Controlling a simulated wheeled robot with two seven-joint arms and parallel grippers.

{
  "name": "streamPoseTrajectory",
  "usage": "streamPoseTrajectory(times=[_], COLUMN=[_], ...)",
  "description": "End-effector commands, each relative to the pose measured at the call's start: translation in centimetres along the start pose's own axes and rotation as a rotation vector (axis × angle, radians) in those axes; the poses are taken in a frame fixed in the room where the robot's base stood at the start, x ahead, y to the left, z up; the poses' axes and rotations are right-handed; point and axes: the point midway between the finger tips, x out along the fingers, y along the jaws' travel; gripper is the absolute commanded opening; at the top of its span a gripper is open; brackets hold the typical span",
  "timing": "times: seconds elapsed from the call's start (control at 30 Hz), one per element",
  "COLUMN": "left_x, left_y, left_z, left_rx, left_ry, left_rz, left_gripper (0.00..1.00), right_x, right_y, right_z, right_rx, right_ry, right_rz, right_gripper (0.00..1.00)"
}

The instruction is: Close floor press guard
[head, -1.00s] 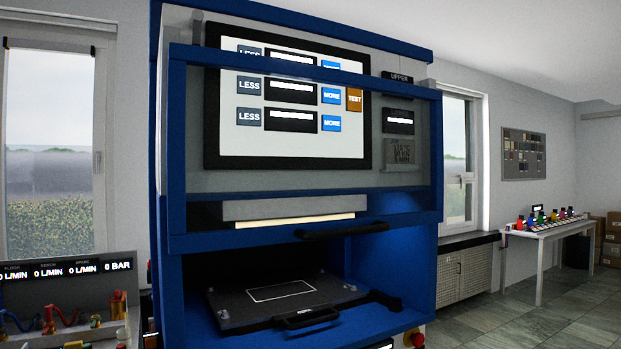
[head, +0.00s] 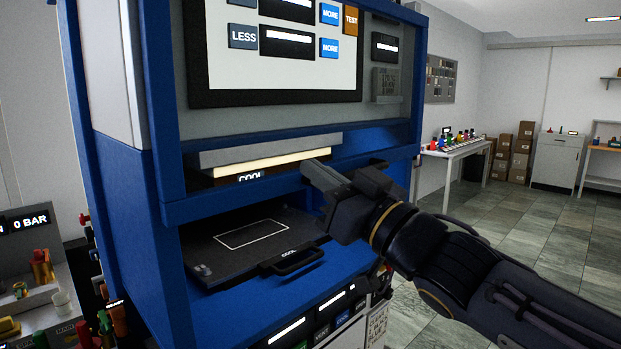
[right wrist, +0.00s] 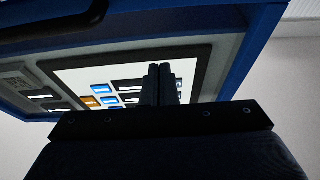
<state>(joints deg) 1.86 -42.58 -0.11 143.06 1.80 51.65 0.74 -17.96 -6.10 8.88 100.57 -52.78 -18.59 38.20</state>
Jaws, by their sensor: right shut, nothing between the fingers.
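The press guard is a blue-framed clear panel in front of the screen; its lower bar (head: 235,197) is raised above the open press bay. My right gripper (head: 316,176) is shut and empty at the right part of that bar, seeming close to it; contact cannot be told. It covers the place of the guard's black handle in the head view. The right wrist view shows the shut fingers (right wrist: 160,85) pointing up at the guard, with the black handle (right wrist: 75,38) at upper left and the blue frame (right wrist: 250,45) at right. My left gripper is not in view.
Below the guard a dark platen (head: 235,245) with its own black handle (head: 291,261) lies in the blue bay. A control panel (head: 320,318) sits below. A bench with fittings (head: 45,290) stands at left. The floor (head: 540,225) at right is clear.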

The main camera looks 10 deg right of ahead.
Motion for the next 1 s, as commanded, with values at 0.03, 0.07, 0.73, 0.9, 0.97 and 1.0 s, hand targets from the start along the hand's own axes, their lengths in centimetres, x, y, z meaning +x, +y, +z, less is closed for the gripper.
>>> streamPoseTrajectory(times=[0.03,0.07,0.73,0.9,0.97,1.0], left_x=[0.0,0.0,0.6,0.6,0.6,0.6], left_y=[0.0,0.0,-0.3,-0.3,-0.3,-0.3], left_z=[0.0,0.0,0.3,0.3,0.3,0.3], left_rx=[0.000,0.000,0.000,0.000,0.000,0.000], left_ry=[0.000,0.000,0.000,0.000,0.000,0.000], left_rz=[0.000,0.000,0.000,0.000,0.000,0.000], left_gripper=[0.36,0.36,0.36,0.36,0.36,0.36], right_x=[1.2,1.8,6.1,6.1,6.1,6.1], right_y=[0.0,0.0,0.1,0.1,0.1,0.1], right_z=[0.1,0.1,3.9,3.9,3.9,3.9], right_rx=[0.001,0.003,0.000,0.000,0.000,0.000], right_ry=[-0.002,-0.003,-0.003,-0.003,-0.003,-0.003], right_rz=[-0.002,-0.001,0.003,0.003,0.003,0.003], right_gripper=[0.00,0.00,0.00,0.00,0.00,0.00])
